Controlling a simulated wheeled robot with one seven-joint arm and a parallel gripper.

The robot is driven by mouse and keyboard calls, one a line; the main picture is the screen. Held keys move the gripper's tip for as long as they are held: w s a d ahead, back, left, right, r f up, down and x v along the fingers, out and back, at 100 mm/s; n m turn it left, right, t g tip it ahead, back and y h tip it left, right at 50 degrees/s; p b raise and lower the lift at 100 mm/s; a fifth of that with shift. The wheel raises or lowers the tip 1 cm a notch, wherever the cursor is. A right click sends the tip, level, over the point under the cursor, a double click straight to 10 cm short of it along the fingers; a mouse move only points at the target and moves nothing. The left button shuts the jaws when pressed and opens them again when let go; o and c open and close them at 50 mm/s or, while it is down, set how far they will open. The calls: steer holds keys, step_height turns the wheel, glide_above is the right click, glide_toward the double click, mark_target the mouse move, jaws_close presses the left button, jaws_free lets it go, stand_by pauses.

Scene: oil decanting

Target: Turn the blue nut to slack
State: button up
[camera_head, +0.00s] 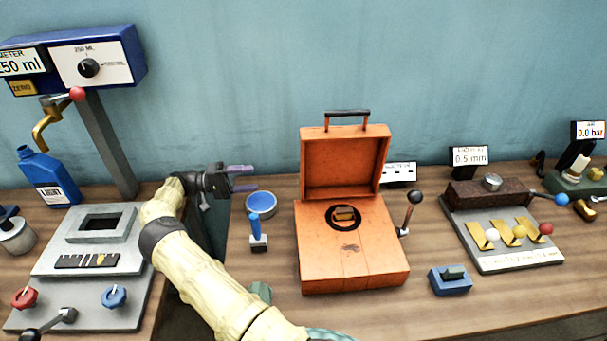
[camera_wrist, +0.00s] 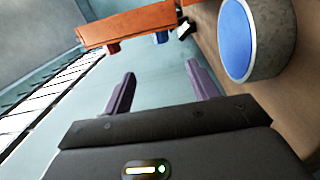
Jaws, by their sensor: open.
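The blue nut (camera_head: 115,296) is a blue star-shaped knob at the front right of the grey plate fixture (camera_head: 85,262) on the left in the head view. In the wrist view my open gripper (camera_wrist: 160,85) faces the blue-topped round dish (camera_wrist: 262,45) and the orange case (camera_wrist: 135,25); the blue nut is not seen there.
A red knob (camera_head: 25,297) and a black-ended lever (camera_head: 48,325) are close to the blue nut. My arm passes just right of the fixture. The open orange case (camera_head: 352,265), a blue-handled tool (camera_head: 257,232) and a blue oil can (camera_head: 47,178) stand on the tables.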

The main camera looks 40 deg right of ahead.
steer(key=f+p+x, duration=0.1)
steer(key=p+x, duration=0.5)
steer(key=x, duration=1.1)
steer(key=shift+r, duration=0.55)
steer(key=shift+s+d, duration=0.1)
steer(key=shift+d, duration=0.05)
steer(key=c, duration=1)
